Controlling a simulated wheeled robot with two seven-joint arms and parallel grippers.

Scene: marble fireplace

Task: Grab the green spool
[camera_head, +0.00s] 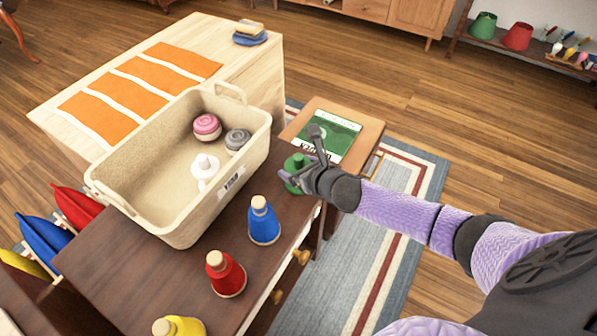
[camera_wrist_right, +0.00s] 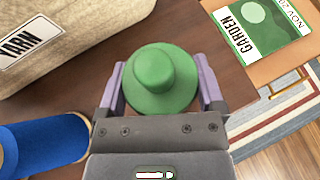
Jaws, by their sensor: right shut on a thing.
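The green spool (camera_head: 297,171) stands at the right edge of the dark wooden dresser, beside the yarn bin. My right gripper (camera_head: 305,170) reaches in from the right and is shut on the green spool. In the right wrist view the green spool (camera_wrist_right: 161,80) sits between the two purple-sided fingers (camera_wrist_right: 164,88), one on each side. The gripper hides part of the spool in the head view. I cannot tell whether the spool touches the dresser top. My left gripper is not in view.
A beige bin (camera_head: 135,207) labelled yarn holds pink, grey and white spools. Blue (camera_head: 264,222), red (camera_head: 225,275) and yellow (camera_head: 178,327) spools stand along the dresser's front. A green garden magazine (camera_head: 335,136) lies on a small wooden table behind the gripper.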

